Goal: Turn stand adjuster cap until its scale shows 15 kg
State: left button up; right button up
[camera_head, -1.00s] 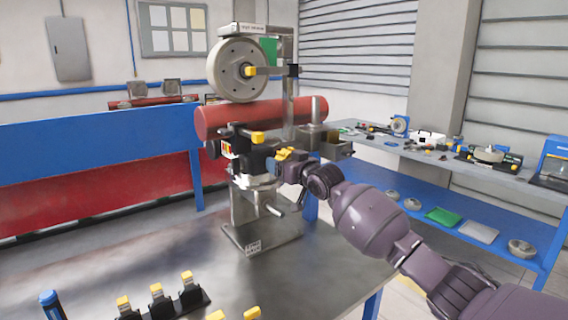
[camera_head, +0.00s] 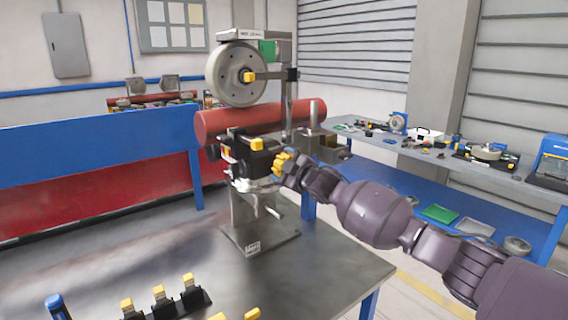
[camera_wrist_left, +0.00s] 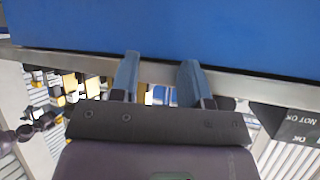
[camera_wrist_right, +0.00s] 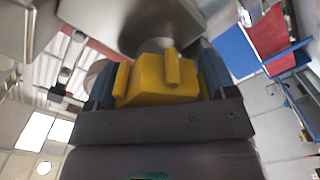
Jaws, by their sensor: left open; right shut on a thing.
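The stand (camera_head: 249,206) rises from the bench in the middle of the head view, with its brake unit under a red cylinder. The yellow adjuster cap (camera_head: 281,165) is on the right side of this unit. My right gripper (camera_head: 287,168) is shut on it, coming from the right. In the right wrist view the yellow cap (camera_wrist_right: 158,82), with its raised rib, sits between both fingers. No scale can be read in any view. My left gripper (camera_wrist_left: 161,82) is open and empty in the left wrist view, with a blue surface beyond its fingers.
Several yellow-topped pieces (camera_head: 160,296) stand in a black rack at the bench's front. The bench (camera_head: 330,268) is clear right of the stand. A side table (camera_head: 440,165) holds parts.

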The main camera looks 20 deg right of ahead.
jog(key=n+p, duration=0.1)
jog(key=n, duration=0.3)
jog(key=shift+n, duration=0.3)
jog(key=n, duration=0.4)
jog(key=shift+r+n+p, duration=0.15)
jog(key=shift+n+p, duration=0.15)
jog(key=shift+p, duration=0.05)
jog(key=n, duration=0.4)
jog(key=shift+r+n, duration=0.1)
jog(key=shift+n, duration=2)
jog(key=o, duration=0.9)
jog(key=shift+c, duration=0.2)
jog(key=shift+s, duration=0.1)
